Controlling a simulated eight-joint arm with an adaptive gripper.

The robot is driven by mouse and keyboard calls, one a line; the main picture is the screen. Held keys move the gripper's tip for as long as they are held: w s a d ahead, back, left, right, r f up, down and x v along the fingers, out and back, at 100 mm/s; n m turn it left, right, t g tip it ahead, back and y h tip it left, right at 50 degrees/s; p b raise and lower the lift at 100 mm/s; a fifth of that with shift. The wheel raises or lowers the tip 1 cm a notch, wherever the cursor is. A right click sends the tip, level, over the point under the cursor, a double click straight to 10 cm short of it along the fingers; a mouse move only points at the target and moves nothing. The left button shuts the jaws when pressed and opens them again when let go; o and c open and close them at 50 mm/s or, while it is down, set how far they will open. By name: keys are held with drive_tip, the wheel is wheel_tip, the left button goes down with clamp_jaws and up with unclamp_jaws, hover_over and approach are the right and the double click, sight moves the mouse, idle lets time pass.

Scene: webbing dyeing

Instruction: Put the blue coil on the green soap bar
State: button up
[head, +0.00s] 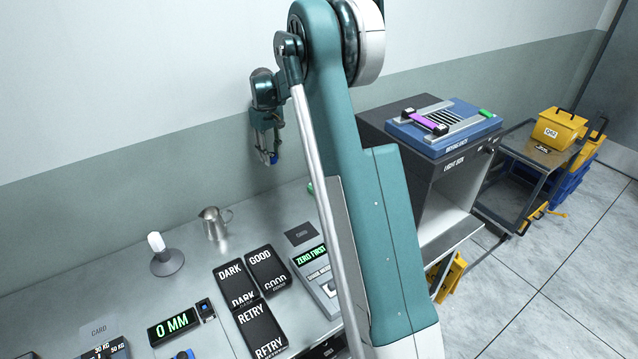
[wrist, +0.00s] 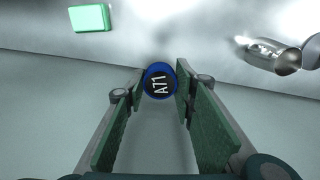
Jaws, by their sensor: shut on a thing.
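My gripper (head: 268,150) is shut on the blue coil (wrist: 160,80), which is round with a dark face marked A71. The coil sits between the fingertips in the wrist view. In the head view only a small blue part of the coil (head: 273,158) shows at the fingertips, in front of the wall and above the bench. The green soap bar (wrist: 90,18) lies at the upper left of the wrist view, apart from the coil. In the head view a small green edge (head: 310,187) shows beside my arm, likely the same bar, mostly hidden.
A metal jug (head: 215,223) and a white-topped stand (head: 164,254) are on the bench. Dark cards marked DARK, GOOD and RETRY lie nearer the front. A light box (head: 440,170) stands to the right, behind my arm. The bench between jug and wall is clear.

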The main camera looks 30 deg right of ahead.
drive_tip(key=s+d+m, duration=0.2)
drive_tip(key=s+d, duration=0.1)
drive_tip(key=d, duration=0.6)
drive_tip(key=s+d+m, duration=0.2)
drive_tip(key=d, duration=0.8)
hover_over(319, 182)
wheel_tip(319, 182, down, 5)
drive_tip(key=shift+f, duration=0.1)
drive_tip(key=shift+f+p, duration=0.3)
drive_tip(key=shift+f, duration=2.75)
drive_tip(key=shift+f, duration=0.1)
drive_tip(key=shift+f, duration=1.75)
drive_tip(key=shift+f, duration=0.2)
